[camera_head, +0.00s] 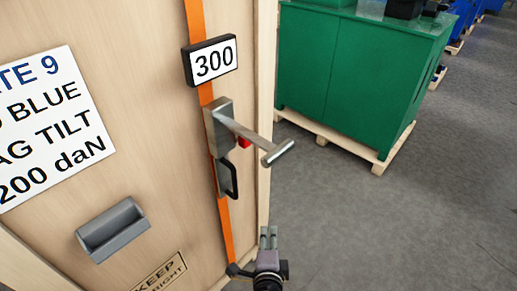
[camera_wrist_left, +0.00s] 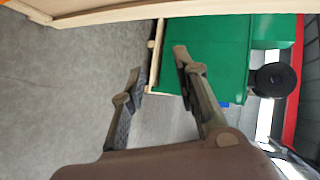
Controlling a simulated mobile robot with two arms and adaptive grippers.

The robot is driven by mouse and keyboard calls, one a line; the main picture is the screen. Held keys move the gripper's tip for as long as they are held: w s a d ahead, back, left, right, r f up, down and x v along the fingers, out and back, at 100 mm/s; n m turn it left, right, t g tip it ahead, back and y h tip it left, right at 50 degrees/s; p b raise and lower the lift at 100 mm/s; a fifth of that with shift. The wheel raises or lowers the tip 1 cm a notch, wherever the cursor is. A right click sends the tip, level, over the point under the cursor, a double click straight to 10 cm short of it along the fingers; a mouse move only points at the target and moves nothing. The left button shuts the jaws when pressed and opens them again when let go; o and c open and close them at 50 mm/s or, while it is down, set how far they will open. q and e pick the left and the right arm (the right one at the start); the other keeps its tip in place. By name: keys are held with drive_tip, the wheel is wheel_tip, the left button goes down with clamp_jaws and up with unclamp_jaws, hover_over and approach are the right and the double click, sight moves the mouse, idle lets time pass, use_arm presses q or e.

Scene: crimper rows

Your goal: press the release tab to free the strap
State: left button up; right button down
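An orange strap (camera_head: 205,95) runs down the face of a wooden crate (camera_head: 150,60). A metal tensioner (camera_head: 218,130) sits on the strap, with a lever handle (camera_head: 262,140) sticking out to the right. A small red tab (camera_head: 244,142) shows just under the lever, partly hidden by it. A black loop handle (camera_head: 230,180) is lower on the tensioner. My left gripper (camera_head: 268,238) is below and right of the tensioner, beside the crate's edge, apart from it. In the left wrist view its two fingers (camera_wrist_left: 160,63) are spread with nothing between them. My right gripper is not seen.
A display reading 300 (camera_head: 212,61) is above the tensioner. A grey recessed handle (camera_head: 112,230) and a printed sign (camera_head: 48,125) are on the crate. The grey floor (camera_head: 410,225) at right is clear.

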use_arm(q)
drive_tip(key=r+t, duration=0.1)
drive_tip(key=r, duration=0.3)
drive_tip(key=r+t, duration=0.1)
drive_tip(key=r, duration=0.3)
drive_tip(key=d+r, duration=0.1)
drive_tip(key=r, duration=0.4)
drive_tip(key=shift+d+t, duration=0.1)
drive_tip(key=shift+t, duration=0.3)
drive_tip(key=shift+c, duration=1.3)
drive_tip(key=shift+t+y, duration=0.6)
drive_tip(key=shift+t, duration=0.3)
drive_tip(key=r, duration=0.3)
drive_tip(key=s+r, duration=0.1)
drive_tip(key=r, duration=0.4)
drive_tip(key=shift+s+a+r, duration=0.15)
drive_tip(key=shift+a+r, duration=0.2)
drive_tip(key=shift+a, duration=0.05)
clamp_jaws()
drive_tip(key=shift+p, duration=0.3)
drive_tip(key=w+a+p, duration=0.2)
drive_tip(key=w+p, duration=0.1)
drive_tip(key=w, duration=1)
drive_tip(key=shift+a+p, duration=0.3)
drive_tip(key=shift+a, duration=0.1)
drive_tip(key=shift+f, duration=0.1)
